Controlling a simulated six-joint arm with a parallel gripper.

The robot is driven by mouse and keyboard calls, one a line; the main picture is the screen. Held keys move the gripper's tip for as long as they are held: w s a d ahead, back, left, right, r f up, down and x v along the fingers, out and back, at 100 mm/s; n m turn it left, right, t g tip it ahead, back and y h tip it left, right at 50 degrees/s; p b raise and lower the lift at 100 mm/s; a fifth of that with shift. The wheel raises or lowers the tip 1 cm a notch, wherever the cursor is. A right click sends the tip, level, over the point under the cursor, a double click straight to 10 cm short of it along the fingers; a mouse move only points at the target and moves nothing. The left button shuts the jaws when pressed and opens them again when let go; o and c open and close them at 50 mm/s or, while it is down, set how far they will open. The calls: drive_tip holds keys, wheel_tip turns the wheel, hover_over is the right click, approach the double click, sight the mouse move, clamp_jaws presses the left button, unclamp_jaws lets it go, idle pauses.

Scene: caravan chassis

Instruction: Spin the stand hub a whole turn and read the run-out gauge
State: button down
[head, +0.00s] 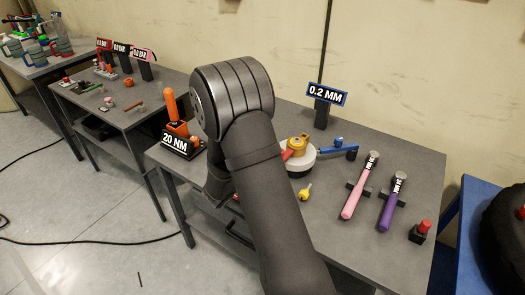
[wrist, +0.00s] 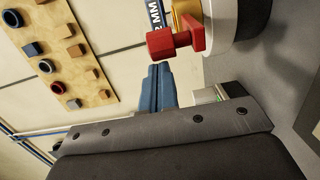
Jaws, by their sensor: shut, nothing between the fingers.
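The stand hub shows in the head view as a white round base (head: 310,156) with a yellow hub (head: 299,143) on top. A red handle (head: 288,154) sticks out at its left, and a blue arm (head: 332,148) lies to its right. The gauge display (head: 327,94) behind it reads 0.2 MM. In the wrist view the red handle (wrist: 172,42) is large at the top, in front of the yellow hub. My arm hides the gripper in the head view.
A pink wrench (head: 359,188), a purple wrench (head: 391,204) and a red-topped block (head: 420,230) lie on the right. A small yellow piece (head: 305,192) lies before the hub. An orange-handled tool (head: 171,108) and a 20 NM display (head: 181,144) stand at left.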

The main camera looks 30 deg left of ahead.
drive_tip(key=shift+s+d, duration=0.1)
idle(0.3)
drive_tip(key=s+a, duration=0.1)
drive_tip(key=s, duration=0.2)
drive_tip(key=s+a, duration=0.1)
drive_tip(key=s, duration=0.3)
drive_tip(key=s+a, duration=0.2)
drive_tip(key=s, duration=0.1)
drive_tip(key=shift+s+a, duration=0.1)
drive_tip(key=shift+s, duration=0.3)
drive_tip(key=w+d, duration=0.3)
drive_tip(key=w, duration=0.8)
drive_tip(key=shift+w, duration=0.15)
